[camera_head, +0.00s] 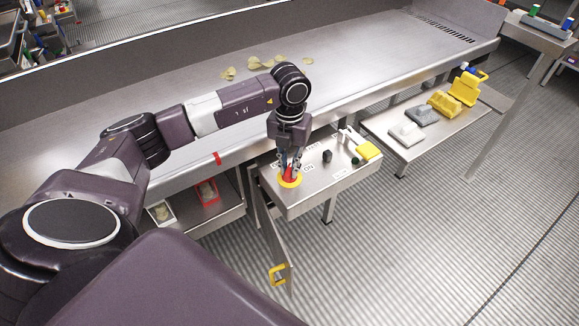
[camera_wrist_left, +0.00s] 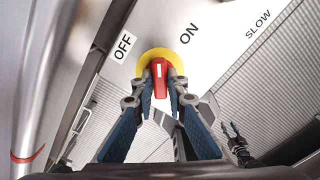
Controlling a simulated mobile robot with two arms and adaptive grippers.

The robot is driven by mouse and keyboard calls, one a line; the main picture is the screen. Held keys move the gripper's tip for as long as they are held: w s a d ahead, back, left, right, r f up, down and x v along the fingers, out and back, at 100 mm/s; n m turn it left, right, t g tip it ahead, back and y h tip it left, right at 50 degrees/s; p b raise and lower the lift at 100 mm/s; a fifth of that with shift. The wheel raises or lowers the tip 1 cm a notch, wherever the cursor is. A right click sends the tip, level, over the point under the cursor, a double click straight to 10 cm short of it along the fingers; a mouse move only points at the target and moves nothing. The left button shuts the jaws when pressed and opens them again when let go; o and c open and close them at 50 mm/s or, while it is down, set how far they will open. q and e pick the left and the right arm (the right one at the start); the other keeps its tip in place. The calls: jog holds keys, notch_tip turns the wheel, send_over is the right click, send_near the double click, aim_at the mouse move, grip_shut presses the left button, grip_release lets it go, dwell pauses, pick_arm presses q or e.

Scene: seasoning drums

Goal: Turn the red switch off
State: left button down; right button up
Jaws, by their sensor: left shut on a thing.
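The red switch (camera_head: 289,174) sits on a yellow round base (camera_head: 288,182) on top of a metal control box (camera_head: 325,185). In the left wrist view the red switch (camera_wrist_left: 160,76) stands between the two fingers of my left gripper (camera_wrist_left: 160,95), with a white line on its end. The yellow base (camera_wrist_left: 148,57) is partly hidden. The OFF label (camera_wrist_left: 124,46) is left of the switch and the ON label (camera_wrist_left: 189,33) is to its right; the white line appears to lie between them. My left gripper (camera_head: 288,160) points down and is shut on the switch.
A long metal table (camera_head: 180,100) with several chips lies behind. A low bench (camera_head: 385,128) with grey and yellow items stands right.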

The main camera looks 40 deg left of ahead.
aim_at(290, 169)
pick_arm(q)
jog(key=n, duration=0.5)
jog(key=shift+r+n, duration=0.1)
jog(key=shift+n, duration=0.2)
jog(key=n, duration=0.4)
jog(key=shift+w+n+p, duration=0.1)
jog(key=shift+n+p, duration=0.2)
jog(key=shift+p, duration=0.1)
jog(key=c, duration=1.9)
grip_release()
jog(key=shift+c, duration=0.2)
notch_tip(290, 169, up, 12)
